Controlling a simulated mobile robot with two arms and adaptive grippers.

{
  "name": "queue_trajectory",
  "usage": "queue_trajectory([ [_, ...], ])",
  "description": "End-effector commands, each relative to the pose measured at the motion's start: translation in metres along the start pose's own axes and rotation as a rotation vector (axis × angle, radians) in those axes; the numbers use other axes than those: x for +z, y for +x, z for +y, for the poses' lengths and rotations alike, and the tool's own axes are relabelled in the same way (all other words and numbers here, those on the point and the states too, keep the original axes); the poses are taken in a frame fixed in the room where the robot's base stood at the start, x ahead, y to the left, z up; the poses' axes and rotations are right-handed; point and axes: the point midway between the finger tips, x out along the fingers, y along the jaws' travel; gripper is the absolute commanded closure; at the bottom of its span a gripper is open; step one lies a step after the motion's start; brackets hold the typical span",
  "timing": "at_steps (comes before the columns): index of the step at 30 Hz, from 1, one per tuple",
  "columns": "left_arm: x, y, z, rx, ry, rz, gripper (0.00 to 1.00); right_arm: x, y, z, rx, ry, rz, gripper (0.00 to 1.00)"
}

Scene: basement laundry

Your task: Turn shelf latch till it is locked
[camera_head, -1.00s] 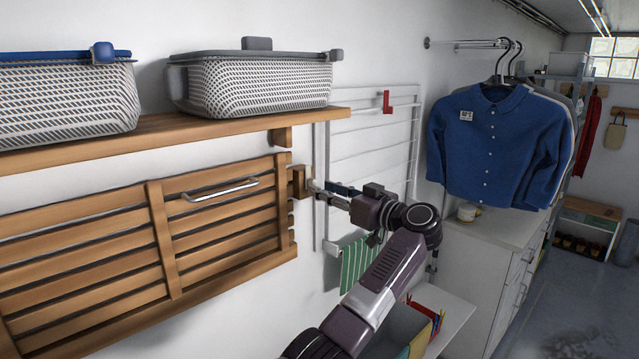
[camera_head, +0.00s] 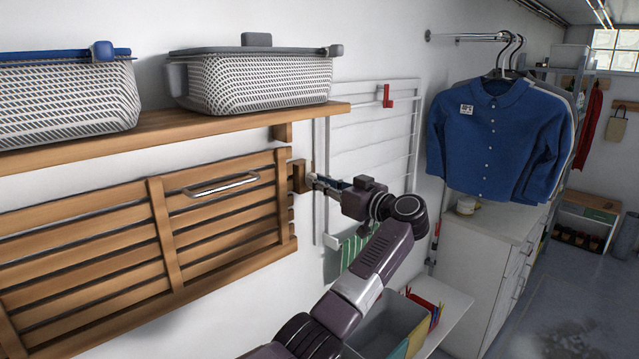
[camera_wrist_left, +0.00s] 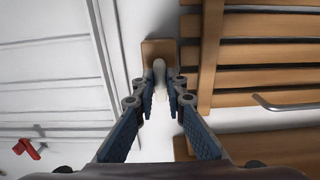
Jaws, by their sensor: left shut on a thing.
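The shelf latch (camera_head: 301,177) is a small wooden block on the wall at the right end of the slatted wooden folding shelf (camera_head: 165,228), which hangs flat against the wall. My left gripper (camera_head: 314,180) reaches the latch from the right. In the left wrist view the latch (camera_wrist_left: 153,46) stands beside the slat ends, and a pale peg (camera_wrist_left: 159,72) on it sits between my fingers (camera_wrist_left: 160,84). The gripper is shut on this peg. I cannot tell whether the block overlaps the shelf edge. My right gripper is out of view.
A fixed wooden shelf (camera_head: 240,118) with two baskets (camera_head: 255,88) (camera_head: 60,100) runs above. A metal bar handle (camera_head: 222,186) is on the slatted shelf. A white drying rack (camera_head: 370,130) with a red hook (camera_head: 386,97) is right of the latch. Blue shirts hang further right (camera_head: 490,140).

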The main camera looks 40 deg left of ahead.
Motion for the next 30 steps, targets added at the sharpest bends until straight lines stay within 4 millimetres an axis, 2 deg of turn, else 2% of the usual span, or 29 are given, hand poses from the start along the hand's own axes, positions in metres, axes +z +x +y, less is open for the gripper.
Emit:
queue_trajectory([
  [11, 0.002, -0.001, 0.000, 0.002, -0.125, -0.003, 1.00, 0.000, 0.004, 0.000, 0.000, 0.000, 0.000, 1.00],
  [30, 0.005, -0.001, -0.002, 0.001, -0.708, -0.003, 1.00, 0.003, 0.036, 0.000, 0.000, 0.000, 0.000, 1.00],
])
